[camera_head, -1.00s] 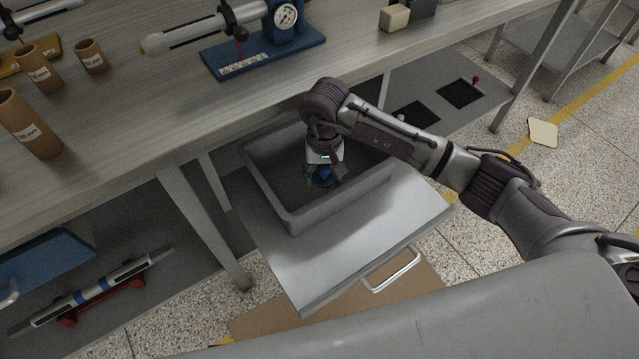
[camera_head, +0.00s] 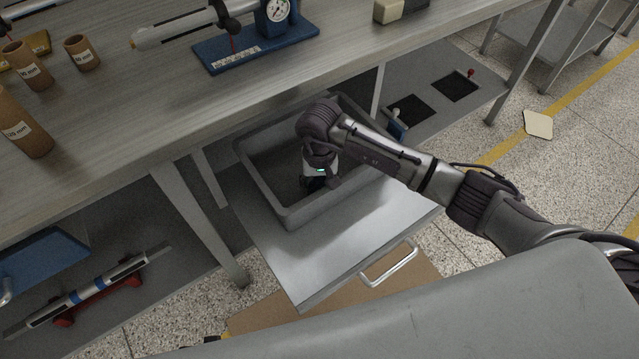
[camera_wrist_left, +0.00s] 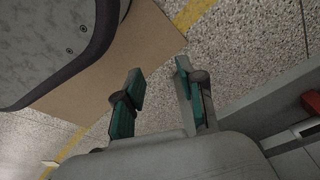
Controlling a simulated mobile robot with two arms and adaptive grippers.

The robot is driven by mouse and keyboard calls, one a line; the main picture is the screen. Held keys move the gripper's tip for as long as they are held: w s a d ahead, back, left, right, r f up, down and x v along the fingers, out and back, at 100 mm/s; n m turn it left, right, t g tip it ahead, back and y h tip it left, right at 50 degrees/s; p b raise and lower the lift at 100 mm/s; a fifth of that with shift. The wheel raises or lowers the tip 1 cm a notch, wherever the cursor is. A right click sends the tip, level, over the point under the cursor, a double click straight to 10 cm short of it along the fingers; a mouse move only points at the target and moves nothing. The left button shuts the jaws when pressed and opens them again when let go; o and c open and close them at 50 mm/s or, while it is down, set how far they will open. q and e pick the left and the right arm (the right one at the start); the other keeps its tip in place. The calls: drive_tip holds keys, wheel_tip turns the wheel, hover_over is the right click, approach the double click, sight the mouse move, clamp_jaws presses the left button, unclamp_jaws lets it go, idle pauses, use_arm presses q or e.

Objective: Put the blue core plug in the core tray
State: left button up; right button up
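The core tray (camera_head: 290,213) is a grey open bin on the pulled-out metal drawer below the bench. My right arm comes in from the right, and my right gripper (camera_head: 314,183) points down inside the tray. Its fingers are dark and small here, so their opening cannot be made out. The blue core plug cannot be made out now; the gripper and wrist cover that spot. In the left wrist view my left gripper (camera_wrist_left: 160,72) has its teal-padded fingers apart, with nothing between them, above the speckled floor and a brown mat.
The drawer front has a handle (camera_head: 390,265). A bench leg (camera_head: 205,225) stands left of the tray. Cardboard tubes (camera_head: 82,52) and a blue gauge stand (camera_head: 255,50) are on the bench. A small blue object (camera_head: 397,124) shows behind my right arm.

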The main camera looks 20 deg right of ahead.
drive_tip(key=o, duration=1.1)
use_arm(q)
drive_tip(key=shift+w+r, duration=0.3)
drive_tip(key=shift+r, duration=0.1)
use_arm(e)
drive_tip(key=shift+o, duration=0.2)
use_arm(q)
drive_tip(key=shift+s+f, duration=0.1)
drive_tip(key=shift+s, duration=0.15)
use_arm(e)
drive_tip(key=shift+r, duration=0.15)
drive_tip(key=shift+w+r, duration=0.1)
drive_tip(key=shift+r, duration=0.4)
wheel_tip(320, 180, up, 11)
drive_tip(key=shift+p, duration=0.55)
use_arm(q)
drive_tip(key=f, duration=0.1)
drive_tip(key=s, duration=0.1)
drive_tip(key=f, duration=0.1)
drive_tip(key=shift+s+a+f, duration=0.15)
drive_tip(key=shift+s+f, duration=0.1)
drive_tip(key=shift+f, duration=0.1)
